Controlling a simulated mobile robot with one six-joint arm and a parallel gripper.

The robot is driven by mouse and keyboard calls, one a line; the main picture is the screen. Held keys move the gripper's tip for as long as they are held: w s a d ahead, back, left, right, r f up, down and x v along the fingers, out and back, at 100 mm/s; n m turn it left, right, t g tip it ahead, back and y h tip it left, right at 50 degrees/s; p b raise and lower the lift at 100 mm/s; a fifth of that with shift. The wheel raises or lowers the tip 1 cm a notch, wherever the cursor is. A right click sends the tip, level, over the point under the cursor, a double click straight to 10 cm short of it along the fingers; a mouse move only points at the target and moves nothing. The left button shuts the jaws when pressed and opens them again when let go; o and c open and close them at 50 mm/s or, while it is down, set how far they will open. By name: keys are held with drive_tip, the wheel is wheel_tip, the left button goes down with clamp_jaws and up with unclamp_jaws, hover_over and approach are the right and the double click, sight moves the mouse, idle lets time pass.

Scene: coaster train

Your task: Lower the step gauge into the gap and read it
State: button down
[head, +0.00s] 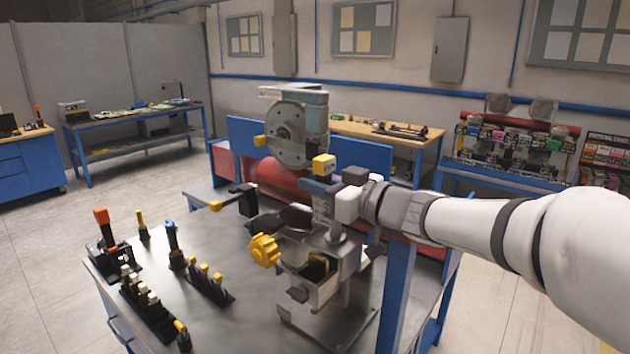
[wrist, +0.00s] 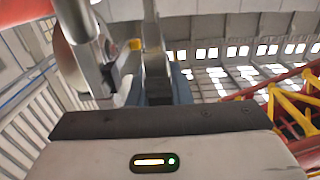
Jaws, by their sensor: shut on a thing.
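My gripper (head: 326,192) reaches in from the right in the head view and is shut on the step gauge. The gauge seems to be the upright piece with a yellow top (head: 324,164); its lower part is hard to separate from the fingers and the stand. In the wrist view my fingers (wrist: 122,55) extend away from the palm, with a bit of blue and yellow beside them. A large grey wheel (head: 288,136) in a housing stands just left of and behind the gripper. The gap itself cannot be made out, nor any reading on the gauge.
A yellow knob (head: 264,250) and an open metal box (head: 318,278) sit below the gripper. A red cylinder (head: 278,180) lies behind. The bench's front middle is clear.

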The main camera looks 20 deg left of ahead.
sight(317, 215)
drive_tip(key=shift+s+f+b, duration=0.1)
drive_tip(key=shift+f+b, duration=1.6)
drive_tip(key=shift+f, duration=1.35)
drive_tip(key=shift+f+b, duration=0.65)
drive_tip(key=shift+f, duration=0.35)
drive_tip(key=shift+s, duration=0.1)
drive_tip(key=shift+f+b, duration=0.35)
drive_tip(key=shift+f, duration=0.45)
idle(0.8)
drive_tip(key=shift+s, duration=0.1)
idle(0.3)
drive_tip(key=shift+f, duration=0.4)
idle(1.4)
